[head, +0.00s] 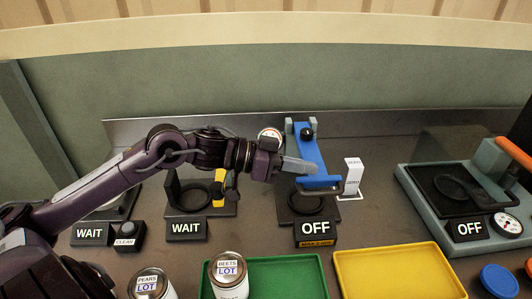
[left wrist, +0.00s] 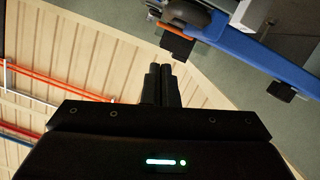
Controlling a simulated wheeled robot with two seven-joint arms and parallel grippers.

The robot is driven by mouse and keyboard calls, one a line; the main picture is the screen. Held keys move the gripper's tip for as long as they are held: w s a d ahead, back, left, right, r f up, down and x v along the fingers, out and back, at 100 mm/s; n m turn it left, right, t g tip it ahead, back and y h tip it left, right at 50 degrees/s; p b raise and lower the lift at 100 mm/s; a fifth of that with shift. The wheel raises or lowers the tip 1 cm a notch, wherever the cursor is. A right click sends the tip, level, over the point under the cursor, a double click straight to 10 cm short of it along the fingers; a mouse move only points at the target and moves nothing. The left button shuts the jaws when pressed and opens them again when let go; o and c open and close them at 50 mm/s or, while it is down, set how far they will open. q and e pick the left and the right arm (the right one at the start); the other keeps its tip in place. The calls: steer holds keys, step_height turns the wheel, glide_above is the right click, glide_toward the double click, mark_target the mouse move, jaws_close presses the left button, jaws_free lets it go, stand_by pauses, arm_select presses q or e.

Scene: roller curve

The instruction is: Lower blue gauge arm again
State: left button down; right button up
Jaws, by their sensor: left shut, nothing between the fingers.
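The blue gauge arm (head: 310,146) slants from its rear post toward me over a dark station with a round ring (head: 305,206) and an OFF sign (head: 315,229). Its front end has a dark handle loop (head: 328,190) and appears above the ring; the exact height is hard to judge. My left gripper (head: 314,168) is shut and empty, overlapping the blue arm in the head view; I cannot tell if they touch. In the left wrist view the shut fingers (left wrist: 161,72) lie apart from the blue arm (left wrist: 245,45). My right gripper is not in view.
Two cans, PEARS (head: 150,284) and BEETS (head: 229,273), stand at the front. A WAIT station (head: 188,229) with a yellow part is left; an orange-handled station (head: 462,192) is right. A white card (head: 352,177) stands near the blue arm.

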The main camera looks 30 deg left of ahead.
arm_select(q)
steer(key=b+v, duration=0.1)
steer(key=v, duration=0.6)
steer(key=shift+a+r, duration=0.2)
steer(key=shift+a, duration=0.15)
